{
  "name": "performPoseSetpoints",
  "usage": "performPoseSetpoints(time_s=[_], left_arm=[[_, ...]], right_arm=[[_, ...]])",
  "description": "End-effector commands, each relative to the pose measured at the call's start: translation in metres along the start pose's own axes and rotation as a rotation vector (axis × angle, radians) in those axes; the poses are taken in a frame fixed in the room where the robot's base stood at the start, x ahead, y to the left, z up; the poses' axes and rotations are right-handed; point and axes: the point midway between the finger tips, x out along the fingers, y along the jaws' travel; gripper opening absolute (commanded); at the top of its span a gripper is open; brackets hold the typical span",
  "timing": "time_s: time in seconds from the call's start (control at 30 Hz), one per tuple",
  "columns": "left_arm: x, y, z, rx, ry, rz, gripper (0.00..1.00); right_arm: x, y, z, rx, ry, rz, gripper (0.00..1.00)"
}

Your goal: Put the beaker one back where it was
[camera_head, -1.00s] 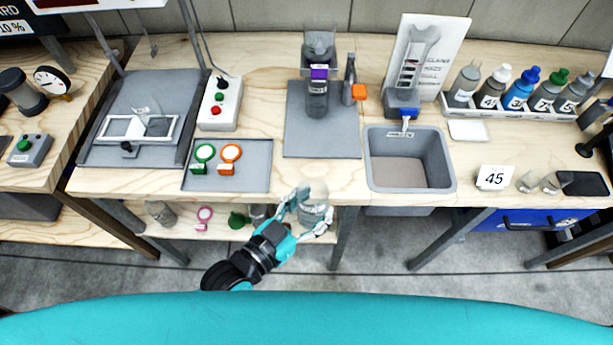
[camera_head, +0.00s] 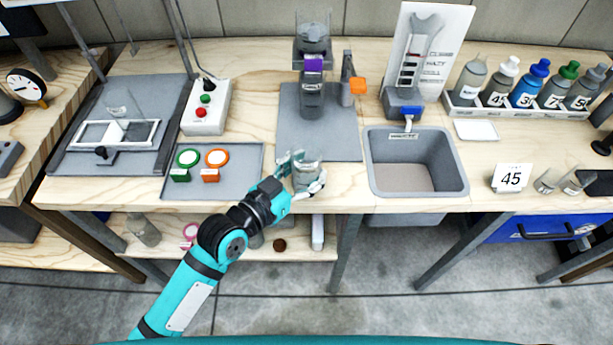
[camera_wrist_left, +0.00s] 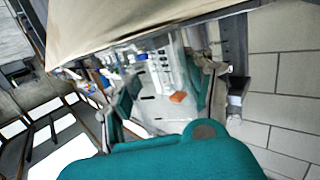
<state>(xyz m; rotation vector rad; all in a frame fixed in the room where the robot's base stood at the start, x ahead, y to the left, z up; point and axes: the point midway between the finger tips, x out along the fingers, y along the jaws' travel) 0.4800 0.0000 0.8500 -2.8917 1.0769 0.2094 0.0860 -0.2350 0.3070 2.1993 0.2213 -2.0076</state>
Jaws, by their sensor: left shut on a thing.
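A clear glass beaker (camera_head: 308,176) is held in my left gripper (camera_head: 304,180) at the front edge of the wooden bench, just in front of the grey mat (camera_head: 330,148). In the left wrist view the clear beaker (camera_wrist_left: 165,85) fills the space between the two fingers, and the bench shows blurred through it. The head view does not clearly show whether the beaker's base touches the bench. My right gripper is in neither current view.
A grey sink (camera_head: 462,188) is right of the mat. A grey tray (camera_head: 240,183) with green and orange rings lies to the left. A device with a purple band (camera_head: 313,64) stands behind. The lower shelf (camera_head: 215,246) holds more items.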

Motion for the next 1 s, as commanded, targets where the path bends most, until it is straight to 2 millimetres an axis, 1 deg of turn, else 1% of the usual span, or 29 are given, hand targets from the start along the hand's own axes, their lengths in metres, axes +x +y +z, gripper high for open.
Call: performPoseSetpoints(time_s=[0.03,0.2,0.33,0.37,0.57,0.8,0.9,1.0], left_arm=[[0.000,0.000,0.001,0.000,0.003,0.000,0.10],[0.000,0.000,-0.001,0.000,0.002,0.000,0.10],[0.000,0.000,0.003,0.001,0.001,0.000,0.10],[0.000,0.000,0.003,0.001,0.000,0.000,0.52],[0.000,0.000,0.003,0.001,0.000,0.000,0.78],[0.000,0.000,0.002,0.001,0.000,0.000,0.79],[0.000,0.000,-0.002,0.000,0.002,0.000,0.79],[-0.011,0.000,0.001,0.002,-0.002,-0.001,0.79]], right_arm=[[0.002,0.000,0.000,0.000,0.000,0.000,0.43],[0.000,0.000,0.000,0.000,0.000,0.000,0.43],[0.002,0.000,0.000,0.000,0.000,0.000,0.43],[0.002,0.000,0.000,0.000,0.000,0.000,0.43],[0.001,0.000,0.000,0.000,0.000,0.000,0.43],[0.001,0.000,0.000,0.000,0.000,0.000,0.43],[-0.001,0.000,0.000,0.000,0.000,0.000,0.43],[0.000,0.001,0.000,0.000,0.000,0.001,0.43]])
